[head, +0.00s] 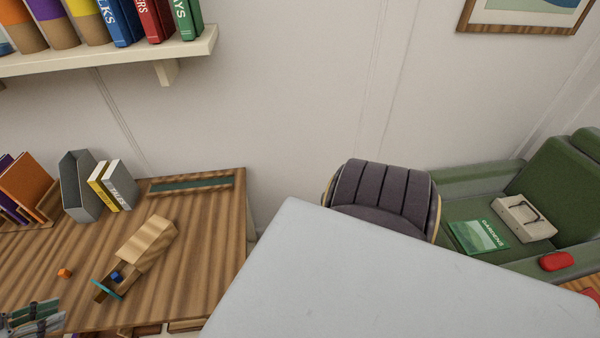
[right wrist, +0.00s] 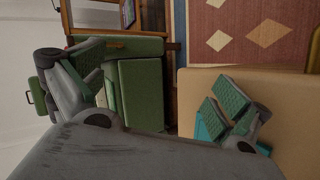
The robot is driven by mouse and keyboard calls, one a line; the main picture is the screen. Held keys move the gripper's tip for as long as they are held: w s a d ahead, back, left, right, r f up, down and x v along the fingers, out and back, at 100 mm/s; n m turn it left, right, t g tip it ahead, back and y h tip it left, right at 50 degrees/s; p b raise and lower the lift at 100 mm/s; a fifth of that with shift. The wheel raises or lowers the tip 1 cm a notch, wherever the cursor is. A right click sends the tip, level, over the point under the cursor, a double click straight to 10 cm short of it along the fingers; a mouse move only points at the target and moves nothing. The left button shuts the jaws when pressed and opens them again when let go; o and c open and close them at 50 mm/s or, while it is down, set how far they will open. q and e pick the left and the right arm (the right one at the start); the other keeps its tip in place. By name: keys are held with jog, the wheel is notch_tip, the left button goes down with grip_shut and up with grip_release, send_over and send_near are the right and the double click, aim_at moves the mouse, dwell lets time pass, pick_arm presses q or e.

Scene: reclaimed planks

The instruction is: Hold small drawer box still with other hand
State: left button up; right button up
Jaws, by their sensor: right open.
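The small drawer box (head: 147,243) is a light wooden box lying at an angle on the striped plank desk (head: 205,270). Its drawer (head: 104,284) is pulled out toward the lower left, with a teal front edge. A blue cube (head: 117,276) sits in the drawer. My left gripper (head: 40,316) is at the bottom left corner, left of the drawer and apart from it. It is partly cut off, and its opening is unclear. My right gripper (right wrist: 160,102) is open and empty in the right wrist view, away from the box; it is not visible in the head view.
An orange cube (head: 65,273) lies left of the drawer. A grey file holder (head: 80,187) and books (head: 112,186) stand at the desk's back. A large pale grey surface (head: 390,285) fills the lower right. A dark chair (head: 383,200) and green sofa (head: 565,185) are beyond.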

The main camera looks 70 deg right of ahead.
jog(key=w+d+r+t+h, duration=0.15)
jog(key=w+d+r, duration=0.35)
jog(key=w, duration=0.5)
jog(key=w+d+r+t+h, duration=0.15)
jog(key=w+d+r, duration=0.25)
jog(key=w, duration=0.7)
jog(key=w+d+r+h, duration=0.3)
jog(key=w+d+r, duration=0.2)
jog(key=w, duration=0.5)
jog(key=w+d+r+m+t+h, duration=0.1)
jog(key=w+d+r+h, duration=0.15)
jog(key=w+r, duration=0.85)
jog(key=w+d+r+t+h, duration=0.1)
jog(key=w+d+r+t, duration=0.15)
jog(key=w+r, duration=0.85)
jog(key=w+a+r+t+y, duration=0.2)
jog(key=w+a+r, duration=0.1)
jog(key=w+a, duration=0.8)
jog(key=w+a+r+t+y, duration=0.1)
jog(key=w+a, duration=0.2)
jog(key=a, duration=1)
jog(key=w+a+r+t+y, duration=0.1)
jog(key=w+a+r+y, duration=0.1)
jog(key=a, duration=1.2)
jog(key=w+a+r+n+t+y, duration=0.1)
jog(key=w+a, duration=0.4)
jog(key=a, duration=0.9)
jog(key=shift+r+t+y, duration=0.35)
jog(key=shift+r+y, duration=0.05)
jog(key=shift+y, duration=0.25)
